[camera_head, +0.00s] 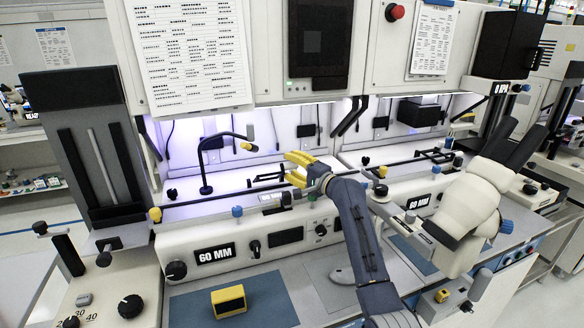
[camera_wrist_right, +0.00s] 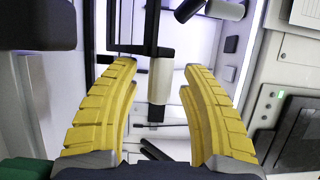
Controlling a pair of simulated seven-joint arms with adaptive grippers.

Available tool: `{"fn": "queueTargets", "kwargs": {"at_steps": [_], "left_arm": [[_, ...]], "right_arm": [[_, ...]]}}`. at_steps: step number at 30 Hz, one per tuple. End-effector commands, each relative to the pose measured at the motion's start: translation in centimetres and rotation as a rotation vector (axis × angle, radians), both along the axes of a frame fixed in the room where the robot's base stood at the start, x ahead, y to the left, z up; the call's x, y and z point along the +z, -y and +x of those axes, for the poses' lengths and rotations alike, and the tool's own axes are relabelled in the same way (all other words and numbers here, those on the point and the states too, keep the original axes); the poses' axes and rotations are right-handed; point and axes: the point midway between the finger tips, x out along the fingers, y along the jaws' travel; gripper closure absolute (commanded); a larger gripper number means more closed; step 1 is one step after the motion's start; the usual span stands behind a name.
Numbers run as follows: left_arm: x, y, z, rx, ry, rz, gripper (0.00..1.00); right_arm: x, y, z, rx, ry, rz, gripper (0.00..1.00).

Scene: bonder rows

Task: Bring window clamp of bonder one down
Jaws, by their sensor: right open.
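Bonder one is the left machine, with a white front panel (camera_head: 225,228) marked 60 MM. In its lit bay a small black frame (camera_head: 268,178), which looks like the window clamp, sits above the work rail. My right gripper (camera_head: 296,168) is just right of and above that frame, its yellow fingers pointing left into the bay. In the right wrist view, the right gripper (camera_wrist_right: 158,68) has its fingers apart on either side of a cream handle (camera_wrist_right: 161,82) with black ends. I cannot tell whether either finger touches it. My left gripper is out of view.
A black gooseneck lamp (camera_head: 205,165) stands left of the right gripper. A second bonder with a cream microscope-like head (camera_head: 465,210) is on the right. A yellow block (camera_head: 228,300) sits on a blue mat (camera_head: 190,311) in front of bonder one.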

Motion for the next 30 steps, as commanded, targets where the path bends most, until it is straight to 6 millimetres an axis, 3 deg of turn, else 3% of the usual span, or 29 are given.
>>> {"fn": "queueTargets", "kwargs": {"at_steps": [18, 30], "left_arm": [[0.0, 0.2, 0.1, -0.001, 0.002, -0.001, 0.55], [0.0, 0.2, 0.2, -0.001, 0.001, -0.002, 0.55]], "right_arm": [[8.5, 0.0, 0.0, 0.0, 0.003, -0.002, 0.55], [9.7, 0.0, 0.0, 0.0, -0.001, -0.002, 0.55]]}}
